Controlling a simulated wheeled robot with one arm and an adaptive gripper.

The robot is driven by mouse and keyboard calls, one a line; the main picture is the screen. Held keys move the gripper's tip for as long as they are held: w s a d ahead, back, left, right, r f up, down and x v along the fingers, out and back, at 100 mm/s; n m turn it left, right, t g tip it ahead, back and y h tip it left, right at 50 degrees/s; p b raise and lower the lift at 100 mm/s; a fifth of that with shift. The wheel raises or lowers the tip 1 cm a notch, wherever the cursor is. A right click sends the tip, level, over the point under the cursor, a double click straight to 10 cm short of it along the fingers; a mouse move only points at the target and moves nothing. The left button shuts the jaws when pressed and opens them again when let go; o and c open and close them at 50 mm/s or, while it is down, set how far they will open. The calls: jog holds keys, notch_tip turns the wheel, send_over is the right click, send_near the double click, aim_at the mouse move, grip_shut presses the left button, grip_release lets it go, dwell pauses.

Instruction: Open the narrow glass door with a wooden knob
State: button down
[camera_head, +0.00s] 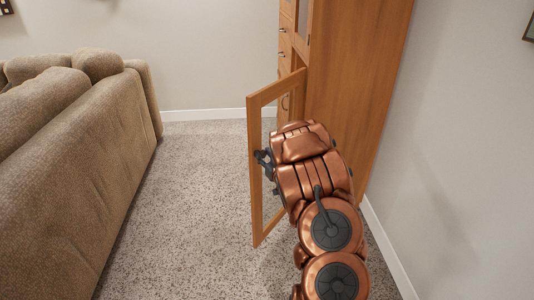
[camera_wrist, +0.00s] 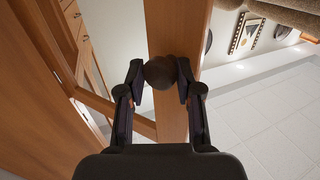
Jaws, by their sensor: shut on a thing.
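The narrow glass door (camera_head: 254,170) has a wooden frame and stands swung out from the tall wooden cabinet (camera_head: 355,70). In the wrist view its frame (camera_wrist: 172,30) runs upright through the middle. The round dark wooden knob (camera_wrist: 160,72) sits on that frame, between my fingers. My gripper (camera_wrist: 160,85) is shut on the knob, one finger on each side. In the head view my gripper (camera_head: 264,160) is at the door's frame, and my arm hides the knob and part of the door.
A brown sofa (camera_head: 75,150) stands at the left. Speckled carpet (camera_head: 190,190) lies free between the sofa and the door. A white wall (camera_head: 450,150) is close on the right. Drawers with handles (camera_head: 284,45) show on the cabinet front.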

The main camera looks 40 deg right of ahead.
jog(key=shift+s+d+r+h, duration=0.25)
jog(key=shift+s+d+h, duration=0.1)
jog(key=shift+d, duration=0.35)
jog(key=c, duration=1)
grip_release()
jog(key=shift+d, duration=0.1)
jog(key=shift+o, duration=0.8)
jog(key=shift+w, duration=0.15)
jog(key=shift+o, duration=0.2)
jog(key=shift+w+a+f, duration=0.15)
jog(key=shift+a, duration=0.2)
jog(key=shift+s, duration=0.2)
jog(key=v, duration=0.7)
